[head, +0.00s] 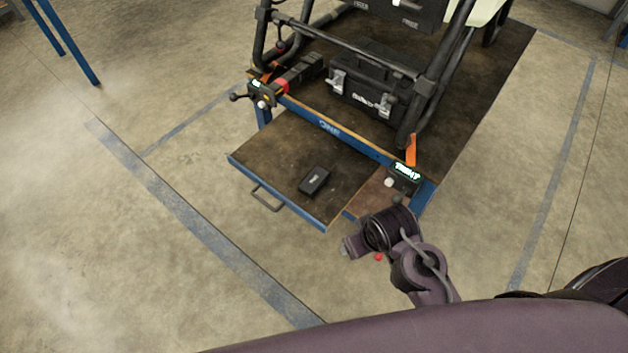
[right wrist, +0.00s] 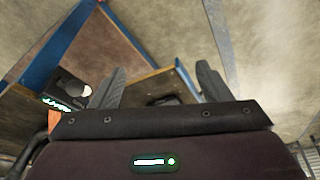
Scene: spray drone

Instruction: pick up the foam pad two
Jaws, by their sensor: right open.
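A small black block with a pale label (head: 314,181), which looks like the foam pad, lies flat on the brown pull-out drawer (head: 262,150) in the head view. I cannot read its label. My right gripper (head: 347,246) is to the right of and nearer than the drawer, apart from the block. In the right wrist view my right gripper (right wrist: 163,76) has its two fingers spread, with nothing held between them. Part of the drawer (right wrist: 176,82) shows beyond the fingers. A dark shape lies there, partly hidden by the gripper body; I cannot tell whether it is the block. My left gripper is out of view.
The drawer has a handle (head: 267,198) at its front. Behind it is a blue-edged bench (head: 330,128) with a black case (head: 365,85), a dark tube frame and a vise (head: 262,96). A small display unit (head: 405,178) sits at the bench's right corner. Concrete floor is clear at left.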

